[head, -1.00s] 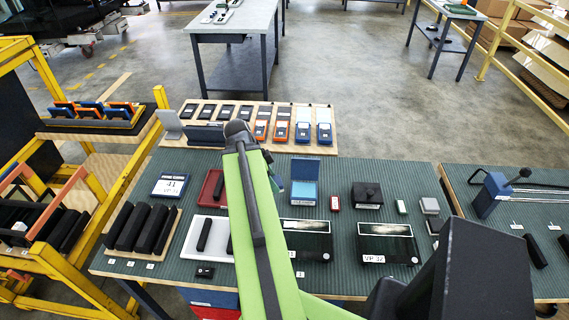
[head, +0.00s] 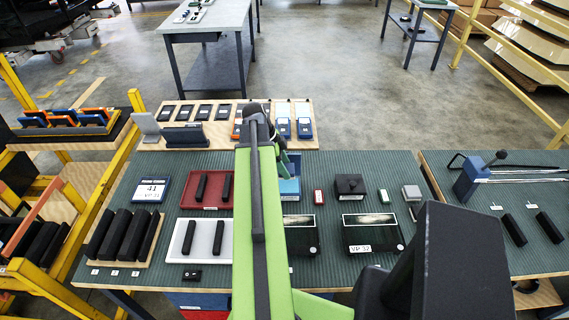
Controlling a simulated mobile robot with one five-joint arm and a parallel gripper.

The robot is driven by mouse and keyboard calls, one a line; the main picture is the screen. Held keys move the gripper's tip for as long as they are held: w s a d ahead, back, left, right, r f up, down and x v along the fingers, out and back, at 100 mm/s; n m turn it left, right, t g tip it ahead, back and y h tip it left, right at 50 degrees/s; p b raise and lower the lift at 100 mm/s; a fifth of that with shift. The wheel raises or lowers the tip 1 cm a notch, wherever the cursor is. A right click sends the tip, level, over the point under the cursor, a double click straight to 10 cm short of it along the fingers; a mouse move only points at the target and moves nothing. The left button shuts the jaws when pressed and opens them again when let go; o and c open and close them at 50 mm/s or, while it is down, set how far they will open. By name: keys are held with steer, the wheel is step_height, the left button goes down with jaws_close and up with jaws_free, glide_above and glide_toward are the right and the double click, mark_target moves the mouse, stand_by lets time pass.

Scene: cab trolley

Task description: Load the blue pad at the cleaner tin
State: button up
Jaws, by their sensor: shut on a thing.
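An open blue tin (head: 290,186), which may be the cleaner tin, stands at the middle of the green-grey table mat. My green arm link covers its left part, and no readable label shows on it. My arm rises from the bottom edge to a dark elbow at the middle of the head view. A small green part of my arm shows just behind the tin, right of the elbow. My gripper's jaws are hidden behind the arm. I cannot make out the blue pad or anything held.
Two dark panels, one marked VP 32 (head: 372,233), lie in front of the tin. A black block (head: 350,185) and small boxes stand right of it. A red tray (head: 207,190), white tray (head: 175,243) and black bars lie left. Devices stand on a board (head: 185,138) behind.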

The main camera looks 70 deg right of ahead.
steer(key=shift+f+b, duration=2.35)
steer(key=shift+f, duration=0.3)
steer(key=shift+f+b, duration=0.5)
steer(key=shift+r, duration=0.1)
step_height(320, 180, up, 7)
steer(key=p, duration=0.7)
